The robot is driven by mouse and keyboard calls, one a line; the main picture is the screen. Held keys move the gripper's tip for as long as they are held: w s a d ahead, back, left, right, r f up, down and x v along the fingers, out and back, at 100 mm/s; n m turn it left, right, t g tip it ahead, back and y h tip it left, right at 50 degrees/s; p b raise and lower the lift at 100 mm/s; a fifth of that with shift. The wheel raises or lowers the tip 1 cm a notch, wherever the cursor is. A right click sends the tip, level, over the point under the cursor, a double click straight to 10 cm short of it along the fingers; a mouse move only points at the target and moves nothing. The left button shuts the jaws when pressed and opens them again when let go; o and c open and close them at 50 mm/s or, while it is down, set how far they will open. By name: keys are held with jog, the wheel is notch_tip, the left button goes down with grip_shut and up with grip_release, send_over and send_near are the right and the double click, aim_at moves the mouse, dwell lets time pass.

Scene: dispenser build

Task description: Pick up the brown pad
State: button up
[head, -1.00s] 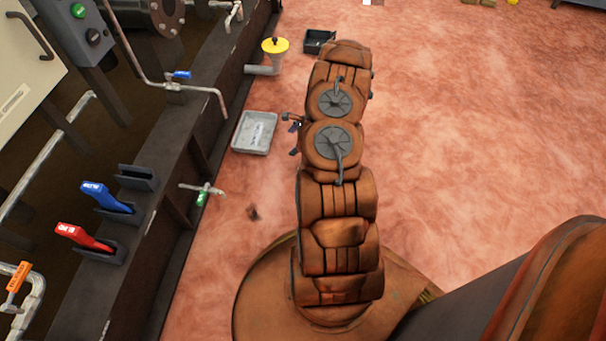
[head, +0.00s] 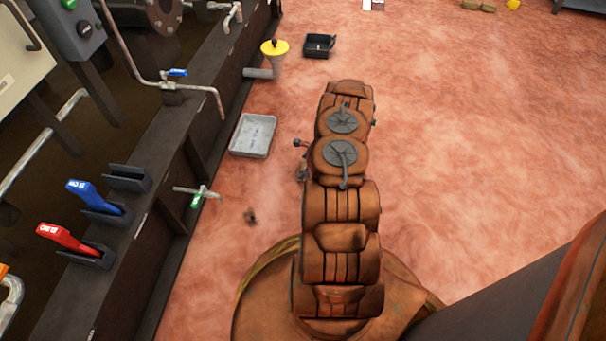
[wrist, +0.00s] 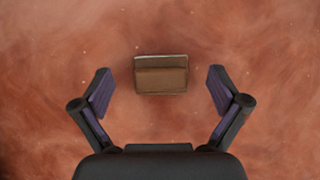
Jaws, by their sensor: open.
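The brown pad (wrist: 161,79) is a small rectangular block with a paler rim, lying on the reddish floor in the wrist view. It sits ahead of my gripper (wrist: 160,90), roughly centred between the two fingers. The fingers are spread wide, with purple inner faces, and neither touches the pad. How high my gripper is above it I cannot tell. In the head view my arm hides most of my gripper, and I cannot make out the pad there.
A grey tray (head: 236,148) and a black bin (head: 319,55) stand on the floor left of and beyond my arm. A dark bench with a blue lever (head: 92,193) and a red lever (head: 70,240) runs along the left. A small dark lump (head: 251,217) lies on the floor. The right floor is open.

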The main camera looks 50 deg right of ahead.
jog(key=x, duration=0.2)
jog(key=shift+w+a+f+b, duration=0.1)
jog(key=shift+w+f+b, duration=0.05)
jog(key=shift+f+b, duration=0.25)
jog(key=c, duration=1.2)
jog(key=shift+c, duration=0.2)
jog(key=shift+r, duration=0.15)
jog(key=r+p, duration=0.1)
jog(key=r, duration=0.1)
jog(key=r+p, duration=0.1)
jog(key=r, duration=0.1)
jog(key=shift+s+p, duration=0.25)
jog(key=shift+p, duration=0.1)
jog(key=s+p, duration=0.1)
jog(key=s, duration=0.4)
jog(key=s+p, duration=0.1)
jog(key=s, duration=0.4)
jog(key=s+p, duration=0.2)
jog(key=s, duration=0.3)
jog(key=shift+s+r, duration=0.25)
jog(key=shift+r, duration=0.15)
jog(key=o, duration=0.5)
jog(key=c, duration=0.4)
